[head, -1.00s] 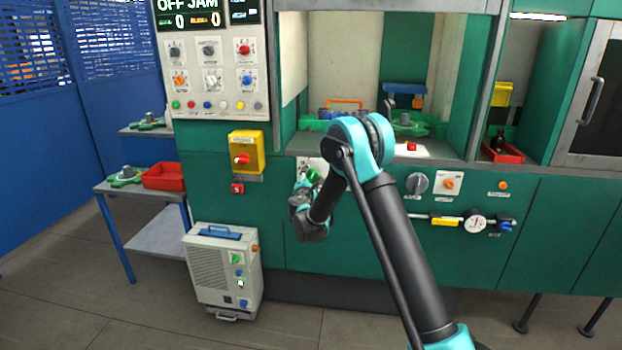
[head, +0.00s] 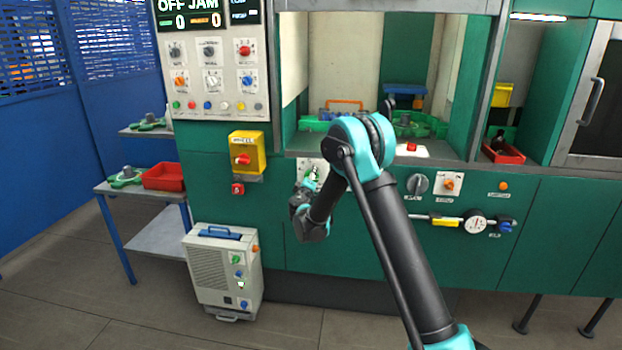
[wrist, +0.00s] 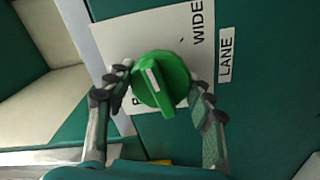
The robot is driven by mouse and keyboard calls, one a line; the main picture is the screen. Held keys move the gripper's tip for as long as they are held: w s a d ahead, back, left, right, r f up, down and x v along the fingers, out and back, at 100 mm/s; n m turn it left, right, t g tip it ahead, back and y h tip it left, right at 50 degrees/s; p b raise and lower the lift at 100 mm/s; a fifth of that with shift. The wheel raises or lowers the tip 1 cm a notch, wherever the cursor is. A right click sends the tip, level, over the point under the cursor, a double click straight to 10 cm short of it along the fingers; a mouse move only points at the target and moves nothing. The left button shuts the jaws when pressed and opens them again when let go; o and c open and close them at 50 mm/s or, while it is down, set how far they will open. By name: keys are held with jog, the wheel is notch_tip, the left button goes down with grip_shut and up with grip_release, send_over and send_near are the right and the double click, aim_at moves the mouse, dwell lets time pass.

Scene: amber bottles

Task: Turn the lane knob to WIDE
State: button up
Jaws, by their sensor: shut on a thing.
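The lane knob (wrist: 168,85) is round and green with a white pointer line. It sits on a white plate (wrist: 150,38) beside a LANE label (wrist: 225,55). WIDE is printed on the plate, up and right of the knob in the wrist view. The pointer line lies on the knob's left part, not toward the WIDE word. My gripper (wrist: 160,82) is shut on the knob, one finger on each side. In the head view the lane plate (head: 306,164) shows at the green panel, partly covered by my wrist. Another mark on the plate is partly hidden by the left finger.
A yellow box with a red knob (head: 243,160) is left of the lane plate. A dark knob (head: 417,184) and an orange knob (head: 449,184) are to the right. A gauge (head: 475,224) sticks out lower right. A grey unit (head: 222,270) stands on the floor.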

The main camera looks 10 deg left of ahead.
jog(key=m, duration=0.5)
jog(key=shift+d+m, duration=0.1)
jog(key=shift+m, duration=2.4)
jog(key=o, duration=1.2)
jog(key=s, duration=1.2)
jog(key=shift+a, duration=0.2)
jog(key=shift+d, duration=0.1)
